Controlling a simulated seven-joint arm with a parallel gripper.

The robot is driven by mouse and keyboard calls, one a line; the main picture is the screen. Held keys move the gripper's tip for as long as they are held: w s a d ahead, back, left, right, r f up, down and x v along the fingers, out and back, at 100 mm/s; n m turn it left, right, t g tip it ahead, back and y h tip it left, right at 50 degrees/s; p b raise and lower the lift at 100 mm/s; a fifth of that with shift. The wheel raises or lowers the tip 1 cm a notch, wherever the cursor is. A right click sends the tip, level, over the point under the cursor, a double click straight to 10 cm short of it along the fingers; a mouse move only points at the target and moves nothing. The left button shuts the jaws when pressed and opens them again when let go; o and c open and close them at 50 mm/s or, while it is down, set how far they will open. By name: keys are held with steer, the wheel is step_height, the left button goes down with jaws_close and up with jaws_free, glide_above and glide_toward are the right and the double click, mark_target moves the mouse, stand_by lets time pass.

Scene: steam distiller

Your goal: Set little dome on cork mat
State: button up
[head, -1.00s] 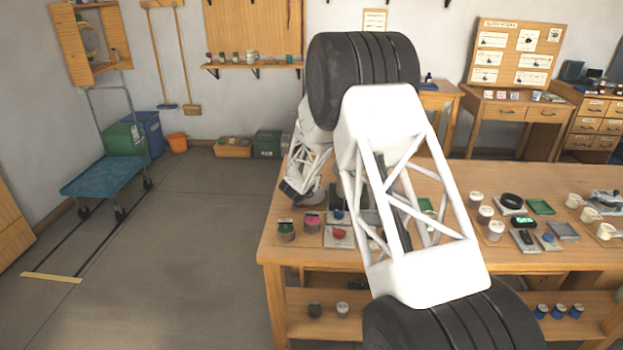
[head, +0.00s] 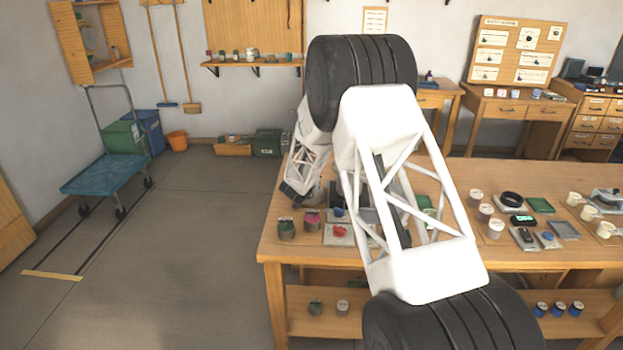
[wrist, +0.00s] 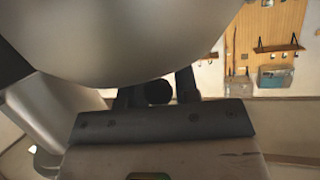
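In the wrist view a large smooth grey rounded surface, which I take to be the little dome (wrist: 130,45), fills the upper left and middle. A dark round knob sits just under its curve, between the two dark fingers of my gripper (wrist: 157,95). The fingers appear closed on this knob, though the contact is in shadow. In the head view my white and black arm hides the gripper and the dome. I cannot make out the cork mat in either view.
The wooden workbench (head: 470,258) carries a green jar (head: 287,229), a pink-topped jar (head: 312,220), and a pale plate with a red item (head: 340,231). Several cups, jars and trays crowd its right side. Open floor and a blue cart (head: 105,175) lie left.

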steer(key=o, duration=0.3)
steer(key=shift+o, duration=0.2)
steer(key=shift+r, duration=0.15)
steer(key=shift+r, duration=0.45)
steer(key=v, duration=1.2)
steer(key=shift+r, duration=0.1)
stand_by(0.4)
